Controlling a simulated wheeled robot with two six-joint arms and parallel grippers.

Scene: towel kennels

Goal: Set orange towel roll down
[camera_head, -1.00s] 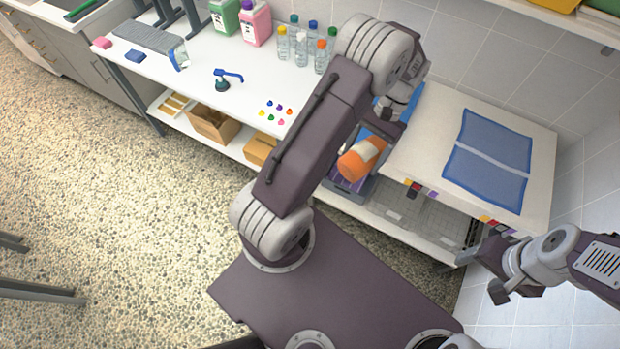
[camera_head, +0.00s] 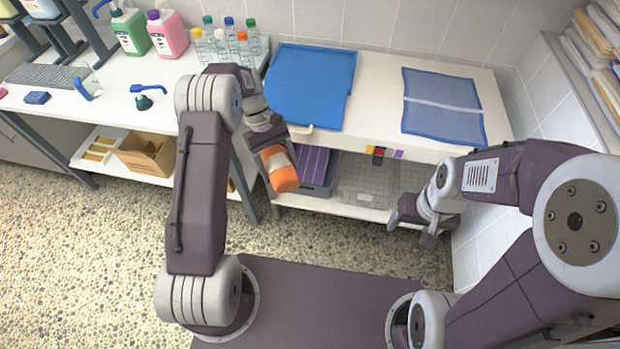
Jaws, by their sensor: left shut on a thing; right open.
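The orange towel roll (camera_head: 284,179) with a pale band is held in my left gripper (camera_head: 272,150), in front of the shelf unit at the middle. The roll is tilted, its orange end pointing down toward the viewer. The fingertips are mostly hidden by the roll and the wrist. My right gripper (camera_head: 412,222) is open and empty, at the right in front of the lower shelf.
A blue mat (camera_head: 312,85) and a blue mesh bag (camera_head: 442,105) lie on the white top (camera_head: 375,75). Below, a grey bin (camera_head: 330,172) with purple contents stands beside a wire crate (camera_head: 362,185). Bottles (camera_head: 228,45) stand on the left counter.

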